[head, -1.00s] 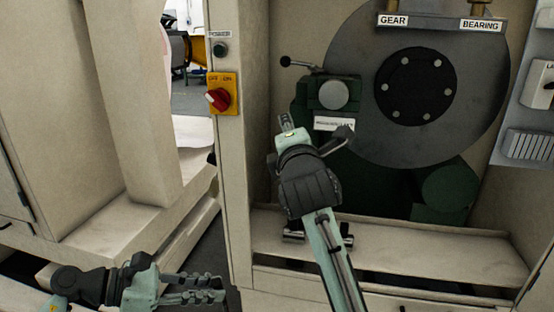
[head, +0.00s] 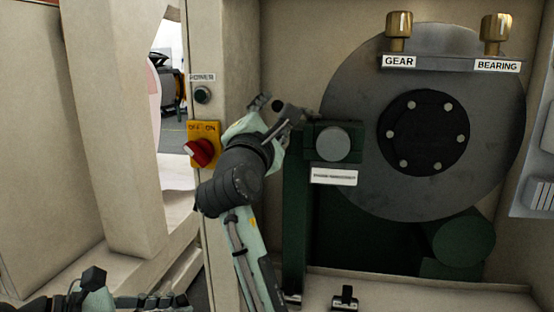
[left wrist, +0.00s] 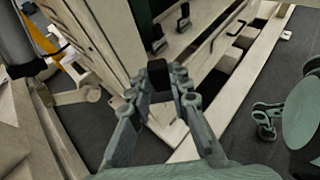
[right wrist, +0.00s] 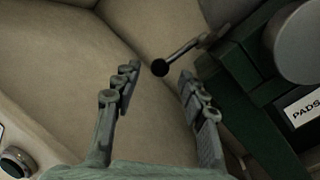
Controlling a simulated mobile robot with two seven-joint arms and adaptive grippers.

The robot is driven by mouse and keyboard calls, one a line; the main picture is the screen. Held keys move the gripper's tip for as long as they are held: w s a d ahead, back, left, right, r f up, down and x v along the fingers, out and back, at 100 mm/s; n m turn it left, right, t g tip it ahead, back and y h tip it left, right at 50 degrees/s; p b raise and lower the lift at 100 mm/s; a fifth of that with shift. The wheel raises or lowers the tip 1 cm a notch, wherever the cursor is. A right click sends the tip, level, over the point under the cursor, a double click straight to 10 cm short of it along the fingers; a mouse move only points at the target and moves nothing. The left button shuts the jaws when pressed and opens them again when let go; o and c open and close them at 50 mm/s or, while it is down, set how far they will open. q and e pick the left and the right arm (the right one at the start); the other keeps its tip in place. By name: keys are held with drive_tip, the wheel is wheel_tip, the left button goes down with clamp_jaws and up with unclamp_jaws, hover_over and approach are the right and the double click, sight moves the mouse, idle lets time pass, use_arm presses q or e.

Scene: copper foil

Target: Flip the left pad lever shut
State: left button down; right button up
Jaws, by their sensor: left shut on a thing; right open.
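The left pad lever is a thin rod with a black ball end (right wrist: 160,68). It sticks out to the left from the dark green pad housing (head: 308,143), and its ball also shows in the head view (head: 278,106). My right gripper (right wrist: 158,97) is open. In the right wrist view the ball lies between and just beyond its fingertips, with no clear contact. In the head view the right gripper (head: 277,108) partly hides the lever. My left gripper (left wrist: 160,88) is low, far from the lever, and shut on a small black block (left wrist: 158,73).
A grey disc (head: 360,110) stands right of the housing, below brass GEAR (head: 398,30) and BEARING (head: 496,32) caps. A red switch (head: 200,152) and a power button (head: 203,95) sit on the left post. A black clip (head: 345,298) stands on the ledge.

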sight(277, 108)
drive_tip(key=shift+x, duration=2.25)
clamp_jaws()
